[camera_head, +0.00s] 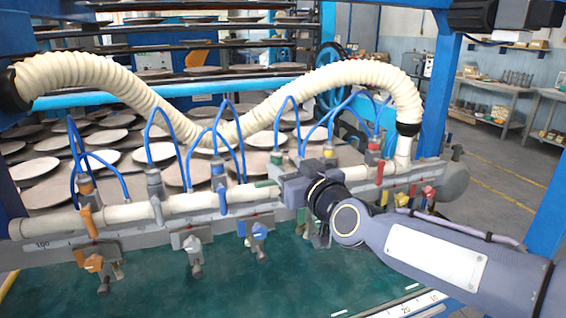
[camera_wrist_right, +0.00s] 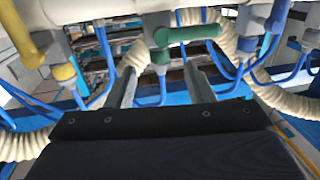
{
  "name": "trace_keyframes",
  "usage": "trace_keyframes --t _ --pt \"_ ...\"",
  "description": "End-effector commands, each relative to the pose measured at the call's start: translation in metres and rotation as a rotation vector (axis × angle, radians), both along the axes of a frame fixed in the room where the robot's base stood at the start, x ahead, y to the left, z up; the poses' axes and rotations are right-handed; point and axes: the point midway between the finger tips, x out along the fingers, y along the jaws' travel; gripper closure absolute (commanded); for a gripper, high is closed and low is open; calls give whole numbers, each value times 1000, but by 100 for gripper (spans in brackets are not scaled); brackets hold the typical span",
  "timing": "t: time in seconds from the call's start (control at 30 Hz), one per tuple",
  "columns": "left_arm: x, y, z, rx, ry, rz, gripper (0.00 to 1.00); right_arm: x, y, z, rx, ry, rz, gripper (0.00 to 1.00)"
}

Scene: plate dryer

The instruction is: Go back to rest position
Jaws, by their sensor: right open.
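My right gripper (camera_head: 319,238) is at the middle of the valve manifold (camera_head: 140,230), its arm coming in from the right. In the right wrist view its two fingers (camera_wrist_right: 160,82) stand apart, with a valve with a green handle (camera_wrist_right: 188,35) in front of them. No object is clamped between the fingers; I cannot tell whether they touch the valve. In the head view, the wrist and gripper hide part of the manifold there. My left gripper is not in view.
The manifold carries an orange valve (camera_head: 93,263), a blue valve (camera_head: 258,238) and red valves, with blue hoses above. A ribbed cream hose (camera_head: 75,70) arches over it. Racks of round plates (camera_head: 110,120) stand behind. A blue post (camera_head: 435,85) rises at right.

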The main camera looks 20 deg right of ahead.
Motion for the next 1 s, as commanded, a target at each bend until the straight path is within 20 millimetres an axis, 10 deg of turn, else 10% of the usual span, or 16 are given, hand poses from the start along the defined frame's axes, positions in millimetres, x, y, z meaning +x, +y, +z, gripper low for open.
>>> trace_keyframes --t 0.53,1.0 --pt "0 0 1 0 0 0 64 -16 -5 -13 14 63 21 52" --pt "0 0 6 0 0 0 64 -239 -24 -198 227 920 42 52"
